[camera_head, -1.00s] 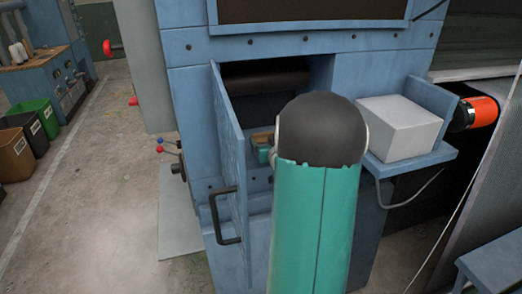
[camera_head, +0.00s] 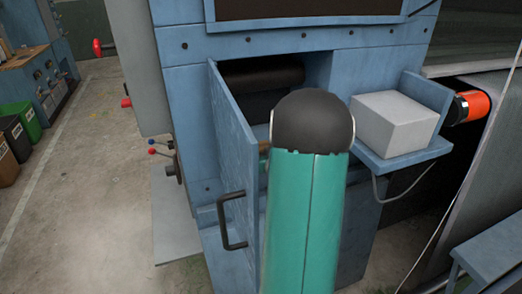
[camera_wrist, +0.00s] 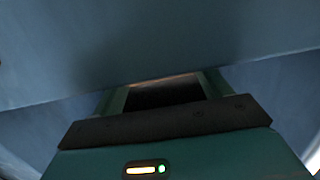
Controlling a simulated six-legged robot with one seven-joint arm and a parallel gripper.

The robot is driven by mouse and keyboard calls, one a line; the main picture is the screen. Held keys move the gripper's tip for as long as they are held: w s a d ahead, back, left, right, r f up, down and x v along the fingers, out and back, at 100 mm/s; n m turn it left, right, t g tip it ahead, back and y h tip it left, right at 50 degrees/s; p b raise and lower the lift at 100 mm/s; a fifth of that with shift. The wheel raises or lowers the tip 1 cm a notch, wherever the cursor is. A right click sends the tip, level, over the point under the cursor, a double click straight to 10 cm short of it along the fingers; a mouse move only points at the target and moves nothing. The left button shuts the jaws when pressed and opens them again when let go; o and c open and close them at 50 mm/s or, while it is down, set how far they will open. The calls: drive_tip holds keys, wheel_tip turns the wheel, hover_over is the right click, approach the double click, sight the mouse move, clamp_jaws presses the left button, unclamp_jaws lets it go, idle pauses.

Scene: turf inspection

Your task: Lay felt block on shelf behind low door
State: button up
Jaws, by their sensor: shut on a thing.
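The low door (camera_head: 236,150) is a blue panel with a black handle (camera_head: 231,222). It stands open on the left of the blue machine's recess (camera_head: 262,98). My gripper (camera_wrist: 165,88) is shut on the felt block (camera_wrist: 165,95), which shows as a dark piece with a thin brown edge between the fingers in the wrist view. In the head view my arm hides nearly all of the gripper and block, at the recess opening just right of the door. A blue surface fills the upper wrist view close ahead. The shelf inside the recess cannot be made out.
A pale grey box (camera_head: 393,123) sits on a blue side tray (camera_head: 415,158) right of the recess. An orange cylinder (camera_head: 474,106) is beyond it. Small levers (camera_head: 165,150) stick out left of the machine. Open concrete floor (camera_head: 100,215) lies at left.

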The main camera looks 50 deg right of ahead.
drive_tip(key=o, duration=1)
drive_tip(key=shift+c, duration=0.2)
drive_tip(key=shift+s+a+r, duration=0.1)
drive_tip(key=shift+s+r, duration=0.05)
drive_tip(key=v, duration=1.1)
drive_tip(key=shift+s, duration=0.3)
drive_tip(key=shift+a, duration=0.15)
